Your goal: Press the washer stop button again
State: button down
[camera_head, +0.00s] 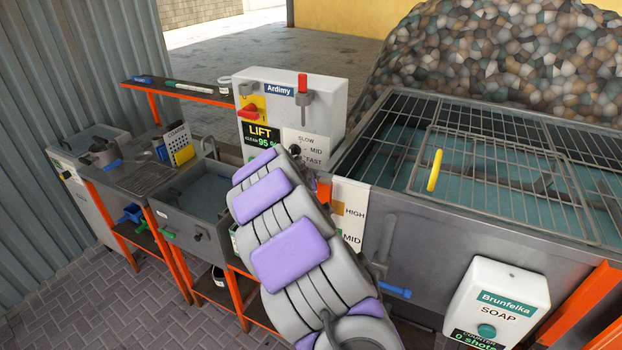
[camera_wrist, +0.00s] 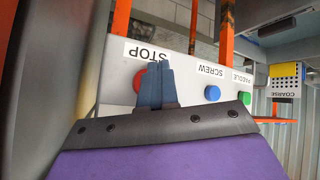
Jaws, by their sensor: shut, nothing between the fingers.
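The red stop button (camera_wrist: 139,82) shows in the wrist view on a white panel (camera_wrist: 118,88), beside the label STOP. My gripper (camera_wrist: 154,72) is shut and empty, its blue-grey fingers together. The fingers overlap the right edge of the red button in the picture. I cannot tell whether they touch it or whether it is pressed in. In the head view my purple and grey arm reaches forward, and my gripper and the stop button are hidden.
A blue button (camera_wrist: 212,93) by SCREW and a green button (camera_wrist: 244,97) by PADDLE sit right of my fingers. In the head view, the Ardimy control box (camera_head: 325,105), a mesh-covered water tank (camera_head: 400,235) and a soap dispenser (camera_head: 497,302) stand near my arm.

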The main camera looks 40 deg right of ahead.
jog(key=shift+w+d+r, duration=0.2)
jog(key=shift+w, duration=0.05)
jog(key=shift+d, duration=0.15)
jog(key=shift+d+f, duration=0.15)
jog(key=shift+d, duration=0.15)
jog(key=shift+a, duration=0.3)
jog(key=shift+w+d, duration=0.1)
jog(key=shift+d, duration=0.2)
dwell(1.1)
jog(key=shift+d, duration=0.2)
